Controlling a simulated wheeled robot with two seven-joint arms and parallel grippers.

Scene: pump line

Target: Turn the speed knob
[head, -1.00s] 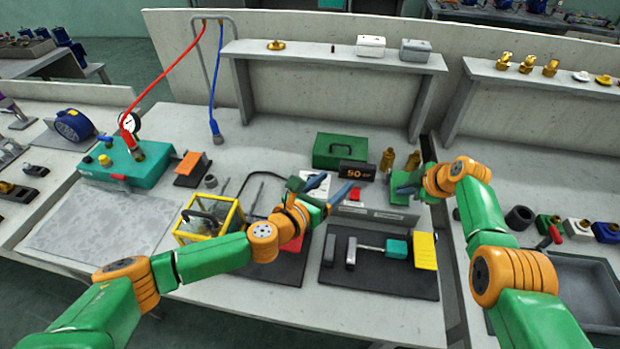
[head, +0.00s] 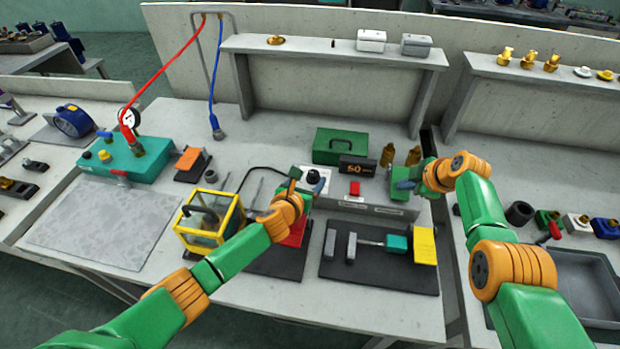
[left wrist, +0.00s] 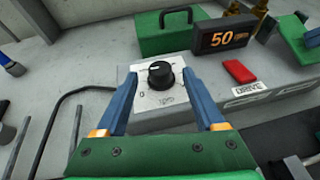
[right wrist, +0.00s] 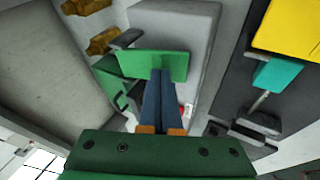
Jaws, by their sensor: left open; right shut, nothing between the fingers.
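The black speed knob (left wrist: 161,75) sits on a white dial plate (left wrist: 158,97) with a "0" mark and a label below, in the left wrist view. The knob also shows in the head view (head: 313,176). My left gripper (left wrist: 155,85) is open, with one blue finger on each side of the plate, pointing at the knob; whether it touches is not clear. The display (left wrist: 225,34) behind reads 50. My right gripper (right wrist: 164,80) is shut and empty, its fingertips at a green plate (right wrist: 150,65) on the drive's right part.
A red switch (head: 355,188) lies right of the knob. A green toolbox (head: 340,147) stands behind. A yellow-framed box (head: 211,218) stands left of my left arm. A dark mat with parts (head: 380,258) lies in front of the drive.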

